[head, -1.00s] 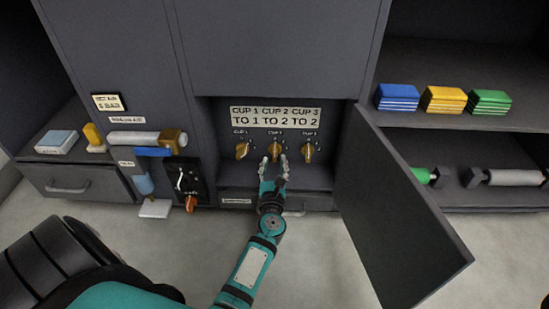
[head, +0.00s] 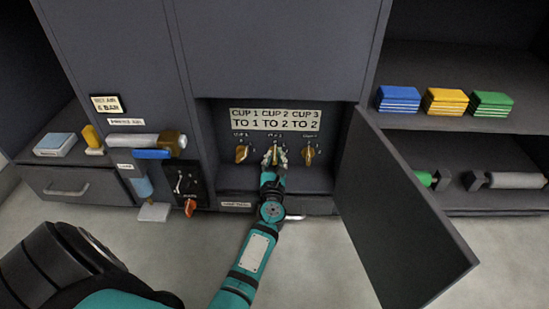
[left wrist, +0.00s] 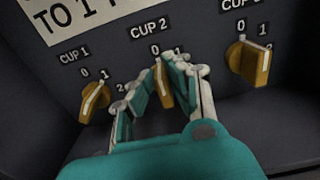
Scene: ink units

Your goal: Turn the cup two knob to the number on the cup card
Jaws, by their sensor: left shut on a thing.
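The cup card (head: 275,118) reads CUP 1 TO 1, CUP 2 TO 2, CUP 3 TO 2. Below it, the cup two knob (head: 274,151) is the middle of three orange knobs. My left gripper (head: 274,157) is shut on this knob, its fingers on either side in the left wrist view (left wrist: 163,76). There the knob's upper end (left wrist: 161,80) shows between the fingers, its white mark near the 0. The 0 and 1 above it are readable; its 2 is hidden by a finger. My right gripper is not in view.
An open door (head: 400,215) stands right of the recess. A black panel with an orange handle (head: 190,207) is at left.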

